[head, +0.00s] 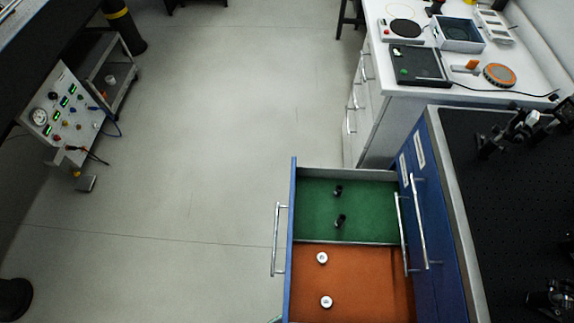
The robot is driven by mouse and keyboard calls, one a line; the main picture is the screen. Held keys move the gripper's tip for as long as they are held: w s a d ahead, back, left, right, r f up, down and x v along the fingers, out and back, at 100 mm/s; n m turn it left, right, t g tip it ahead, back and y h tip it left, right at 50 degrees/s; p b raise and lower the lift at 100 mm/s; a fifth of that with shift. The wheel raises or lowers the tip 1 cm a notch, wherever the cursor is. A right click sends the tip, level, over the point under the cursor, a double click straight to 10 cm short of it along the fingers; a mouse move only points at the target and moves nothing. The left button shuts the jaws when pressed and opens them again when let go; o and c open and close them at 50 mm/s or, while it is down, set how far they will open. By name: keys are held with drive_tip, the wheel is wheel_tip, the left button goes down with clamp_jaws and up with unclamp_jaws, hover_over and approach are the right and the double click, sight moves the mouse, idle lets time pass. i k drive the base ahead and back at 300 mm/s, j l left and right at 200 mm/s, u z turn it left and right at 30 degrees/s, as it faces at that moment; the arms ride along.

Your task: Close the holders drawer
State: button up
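A drawer stands pulled far out to the left from the blue cabinet (436,254). Its blue front panel (292,208) carries a long silver bar handle (278,240) on the outer face. Inside, a green-lined compartment (368,217) holds two small black cylindrical parts (340,221). An orange-lined compartment (372,285) nearer the bottom holds two small round white-and-metal parts (326,302). The drawer's near end is cut off by the picture's lower edge. I cannot read any label naming it the holders drawer. My gripper is not in view.
Other bar handles (419,222) stick out from the cabinet front. A black optical breadboard (500,190) tops it. A white bench (376,92) with trays stands behind. An instrument panel (62,116) and cart are at upper left. The floor (190,170) left of the drawer is clear.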

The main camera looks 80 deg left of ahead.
sight(362, 274)
drive_tip(key=k+j+u, duration=0.1)
drive_tip(key=u, duration=0.4)
drive_tip(key=k+j+u, duration=0.15)
drive_tip(key=u, duration=0.3)
drive_tip(key=k+j+u, duration=0.1)
drive_tip(key=u, duration=0.4)
drive_tip(key=j+u, duration=0.3)
drive_tip(key=u, duration=0.15)
drive_tip(key=k+j+z, duration=0.1)
drive_tip(key=j, duration=0.35)
drive_tip(key=k+j, duration=0.15)
drive_tip(key=j, duration=0.3)
drive_tip(key=z, duration=0.05)
